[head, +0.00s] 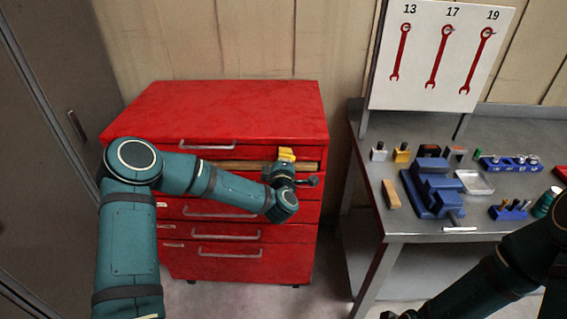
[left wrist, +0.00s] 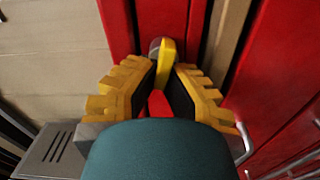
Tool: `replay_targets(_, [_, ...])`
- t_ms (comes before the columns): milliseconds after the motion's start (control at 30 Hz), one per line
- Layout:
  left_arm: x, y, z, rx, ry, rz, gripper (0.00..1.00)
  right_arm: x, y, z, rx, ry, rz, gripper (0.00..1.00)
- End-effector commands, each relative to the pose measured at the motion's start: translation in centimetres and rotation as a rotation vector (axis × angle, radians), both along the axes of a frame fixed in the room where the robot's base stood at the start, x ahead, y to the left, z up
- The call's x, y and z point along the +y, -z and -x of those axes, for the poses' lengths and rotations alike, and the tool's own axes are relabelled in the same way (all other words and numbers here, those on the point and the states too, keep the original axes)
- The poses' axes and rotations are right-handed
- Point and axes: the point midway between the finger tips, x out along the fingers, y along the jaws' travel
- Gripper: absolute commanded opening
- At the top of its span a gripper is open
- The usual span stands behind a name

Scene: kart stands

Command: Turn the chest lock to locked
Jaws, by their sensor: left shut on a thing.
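The red chest (head: 225,105) stands against the wall in the head view. My left gripper (head: 286,154) is at the upper right of the chest's front, and its yellow fingers cover the lock there. In the left wrist view the yellow fingers of my left gripper (left wrist: 160,82) are closed in around a yellow lock lever (left wrist: 167,48). A grey round part sits beside the lever's far end on the red front. A red piece shows between the fingers. The lock's exact turn is hard to read. Only the dark end of my right gripper (head: 402,315) shows at the bottom edge.
A tan strip (head: 235,165) runs across the chest front below the top drawer. A grey workbench (head: 400,220) to the right holds a blue vise (head: 432,188), small blocks and tool holders. A wrench board (head: 425,75) stands behind it. A grey cabinet is at left.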

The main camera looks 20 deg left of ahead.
Motion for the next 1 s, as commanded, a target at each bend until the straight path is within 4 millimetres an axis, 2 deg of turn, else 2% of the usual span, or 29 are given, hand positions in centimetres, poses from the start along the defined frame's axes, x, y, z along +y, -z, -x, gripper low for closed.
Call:
replay_targets(33, [0.1, 0.2, 0.0, -0.012, -0.001, 0.029, 0.00, 0.0, 0.7, -0.1, -0.003, 0.001, 0.000, 0.00])
replay_targets(300, [0.1, 0.3, 0.0, -0.045, 0.000, 0.148, 0.00, -0.1, 1.8, -0.4, -0.009, 0.002, 0.002, 0.00])
replay_targets(933, [0.0, 0.3, 0.0, -0.057, 0.000, 0.194, 0.00, -0.1, 2.1, -0.5, -0.011, 0.003, 0.003, 0.00])
replay_targets(1000, [0.0, 0.3, 0.0, -0.057, 0.000, 0.194, 0.30, -0.1, 2.1, -0.5, -0.011, 0.003, 0.003, 0.00])
